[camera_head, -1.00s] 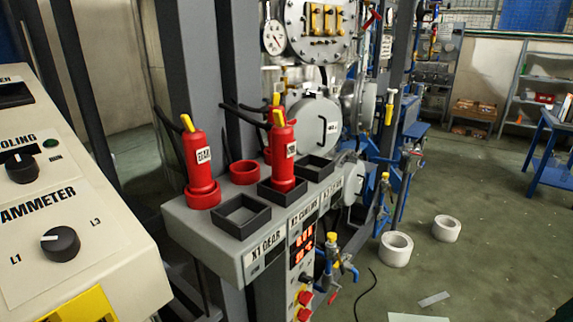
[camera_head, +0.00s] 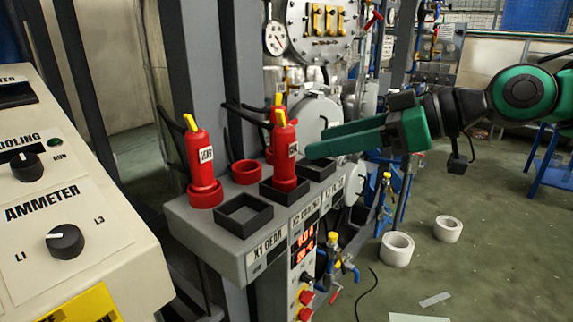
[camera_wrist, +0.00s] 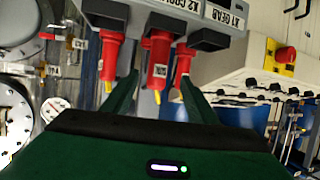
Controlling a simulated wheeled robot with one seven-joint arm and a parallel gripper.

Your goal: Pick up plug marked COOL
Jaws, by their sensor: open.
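Three red plugs with yellow tips stand upright on a grey socket panel. The front plug (camera_head: 284,158) stands in a black square socket near the X2 label; its small white tag is too blurred to read surely as COOL. The left plug (camera_head: 201,165) stands in a red ring and its tag looks like GEAR. A third plug (camera_head: 277,112) is mostly hidden behind the front one. My gripper (camera_head: 317,142) is open and empty, just right of the front plug. In the wrist view, a plug (camera_wrist: 160,58) shows between the fingers of my gripper (camera_wrist: 158,80), apparently untouched.
An empty black socket (camera_head: 243,215) is at the front left of the panel, another (camera_head: 318,168) behind right. An empty red ring (camera_head: 245,172) lies between plugs. The ammeter console (camera_head: 70,225) stands left. Steel vessels and pipes (camera_head: 318,35) stand behind.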

